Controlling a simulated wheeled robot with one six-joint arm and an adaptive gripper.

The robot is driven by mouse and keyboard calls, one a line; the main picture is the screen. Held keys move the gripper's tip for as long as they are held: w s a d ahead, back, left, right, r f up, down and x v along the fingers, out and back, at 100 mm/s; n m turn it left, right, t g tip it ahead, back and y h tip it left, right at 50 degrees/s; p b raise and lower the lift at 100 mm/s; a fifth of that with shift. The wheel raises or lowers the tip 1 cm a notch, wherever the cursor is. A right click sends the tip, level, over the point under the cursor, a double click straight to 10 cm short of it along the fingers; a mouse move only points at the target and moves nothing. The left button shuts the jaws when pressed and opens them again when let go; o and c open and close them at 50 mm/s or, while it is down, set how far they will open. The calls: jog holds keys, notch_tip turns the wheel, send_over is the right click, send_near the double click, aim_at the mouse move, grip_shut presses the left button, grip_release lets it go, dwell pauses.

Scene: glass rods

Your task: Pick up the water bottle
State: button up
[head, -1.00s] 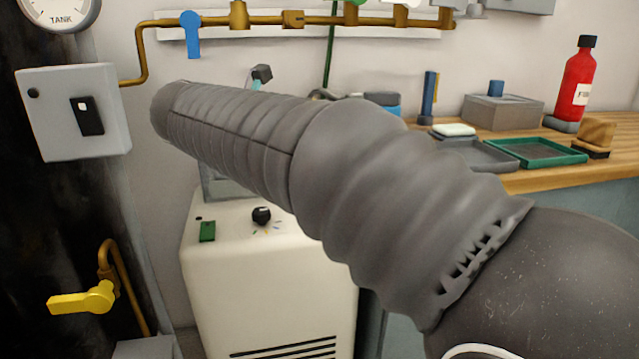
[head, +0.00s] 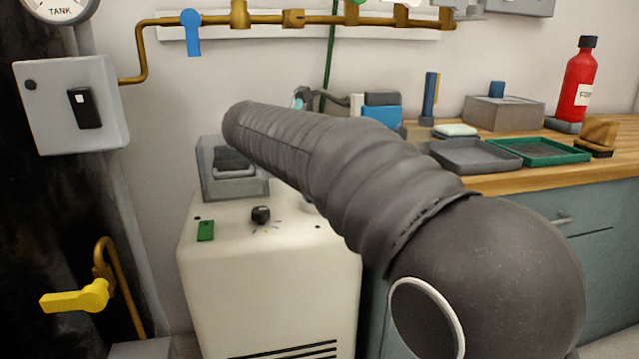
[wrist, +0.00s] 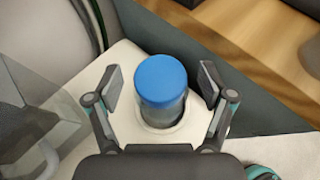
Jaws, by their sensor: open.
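In the wrist view a bottle with a round blue cap (wrist: 160,80) stands upright on a pale surface, its base in or on a light round rim. It appears to be the water bottle; I see it mostly from above. My gripper (wrist: 162,86) is open, with one finger on each side of the bottle. A gap shows between each finger and the bottle. In the head view my arm crosses the middle and I cannot make out the bottle there.
A cream cabinet (head: 260,290) with a grey box (head: 222,175) on top stands left of a wooden counter (head: 540,165). The counter holds a grey tray (head: 470,157), a green tray (head: 540,151) and a red bottle (head: 577,85). A yellow valve handle (head: 75,297) is at lower left.

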jog(key=shift+w+d+f, duration=0.15)
jog(key=shift+w, duration=0.1)
grip_shut()
